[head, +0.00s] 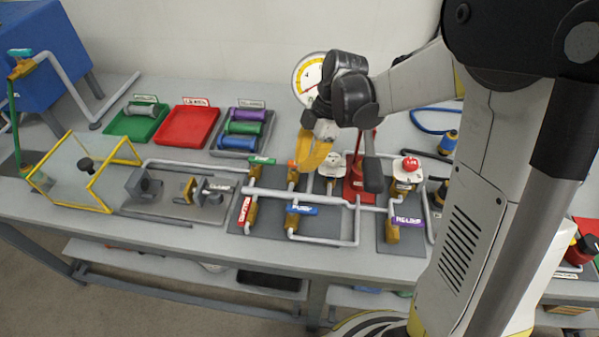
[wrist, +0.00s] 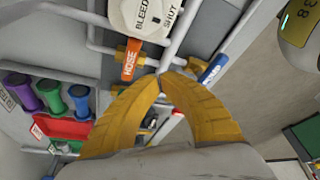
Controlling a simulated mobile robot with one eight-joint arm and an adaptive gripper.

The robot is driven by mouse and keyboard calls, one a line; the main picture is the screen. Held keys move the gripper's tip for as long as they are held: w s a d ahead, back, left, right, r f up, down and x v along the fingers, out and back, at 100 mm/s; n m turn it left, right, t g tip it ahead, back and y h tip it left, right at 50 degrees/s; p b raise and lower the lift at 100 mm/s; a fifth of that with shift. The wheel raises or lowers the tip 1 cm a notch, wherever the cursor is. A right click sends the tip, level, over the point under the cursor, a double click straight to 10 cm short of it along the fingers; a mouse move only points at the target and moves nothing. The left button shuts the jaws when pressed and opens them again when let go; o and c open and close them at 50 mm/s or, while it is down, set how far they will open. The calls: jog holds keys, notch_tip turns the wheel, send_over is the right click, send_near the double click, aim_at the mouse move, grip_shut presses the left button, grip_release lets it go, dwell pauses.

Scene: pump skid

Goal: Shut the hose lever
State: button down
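The hose lever is the orange handle marked HOSE (wrist: 131,62) in the wrist view, on a brass valve in a grey pipe. In the head view only a small orange part of it (head: 291,164) shows beside my fingers. My gripper (head: 304,172) has yellow fingers pointing down over the pipework. In the wrist view the fingertips (wrist: 163,78) meet or nearly meet, with nothing seen between them. They appear just beside the lever's lettered end. Whether they touch it I cannot tell.
A white BLEED knob (wrist: 146,16) sits close to the lever. A blue lever (head: 302,210), a red lever (head: 244,211) and a green lever (head: 262,160) stand on nearby pipes. A red post (head: 354,187) stands right of my fingers. A pressure gauge (head: 306,74) is behind.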

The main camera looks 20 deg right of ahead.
jog(key=v, duration=0.8)
jog(key=s+d+r+m+t+h, duration=0.1)
jog(key=s+r+m+t+h, duration=0.2)
jog(key=s+m+t, duration=0.4)
jog(key=shift+s+d+r+m+t+h, duration=0.35)
jog(key=shift+s+m, duration=3.4)
jog(key=shift+m, duration=2.55)
jog(key=shift+w+a+f, duration=0.1)
jog(key=shift+a, duration=0.05)
